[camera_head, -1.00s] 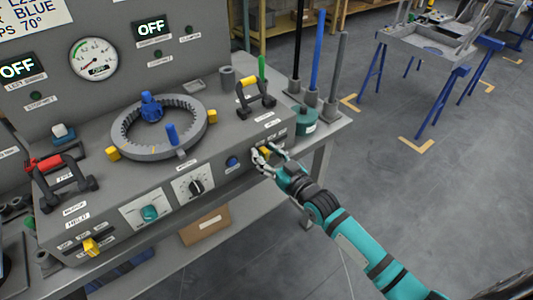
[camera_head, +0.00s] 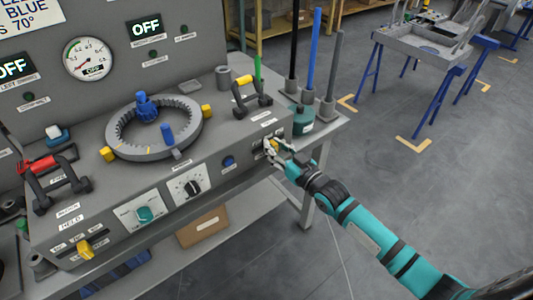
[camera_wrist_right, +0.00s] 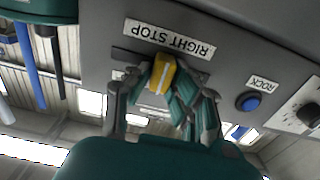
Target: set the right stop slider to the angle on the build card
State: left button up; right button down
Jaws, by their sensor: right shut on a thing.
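The yellow right stop slider (camera_wrist_right: 161,74) sits in its slot under the RIGHT STOP label (camera_wrist_right: 169,38) in the right wrist view. My right gripper (camera_head: 272,148) is shut on this slider at the right end of the console front; the fingers partly hide it and its scale. The build card (camera_head: 34,12) at top left is cut off by the frame edge; it reads BLUE and 70°. The grey ring (camera_head: 119,124) on the console has a yellow stop block at its right (camera_head: 206,111) and another at its left (camera_head: 107,154). My left gripper is out of view.
The blue ROCK button (camera_wrist_right: 249,102) and a black knob (camera_wrist_right: 310,115) are beside the slider. A yellow-gripped handle (camera_head: 245,83) stands above it, and a teal pot (camera_head: 302,121) is at the console's right end.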

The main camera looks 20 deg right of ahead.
jog(key=c, duration=1.2)
grip_release()
jog(key=v, duration=1.2)
jog(key=s+d+f+m+g+h, duration=0.15)
jog(key=s+f, duration=0.25)
jog(key=f, duration=0.7)
jog(key=s+d+f+g+h, duration=0.2)
jog(key=s+d+f+g, duration=0.1)
jog(key=f, duration=0.9)
jog(key=s+d+f+m+g+h, duration=0.1)
jog(key=s+d+f+g+h, duration=0.2)
jog(key=f, duration=0.8)
jog(key=s+a+f+g, duration=0.2)
jog(key=s+f, duration=0.4)
jog(key=s, duration=0.4)
jog(key=s+a+f+g, duration=0.3)
jog(key=s+f, duration=0.3)
jog(key=s, duration=0.5)
jog(key=s+a+f+g+p, duration=0.1)
jog(key=s+a+f+g, duration=0.2)
jog(key=s+f, duration=0.3)
jog(key=s+a+n, duration=0.1)
jog(key=s, duration=0.3)
jog(key=shift+s+f, duration=0.2)
jog(key=shift+s, duration=0.2)
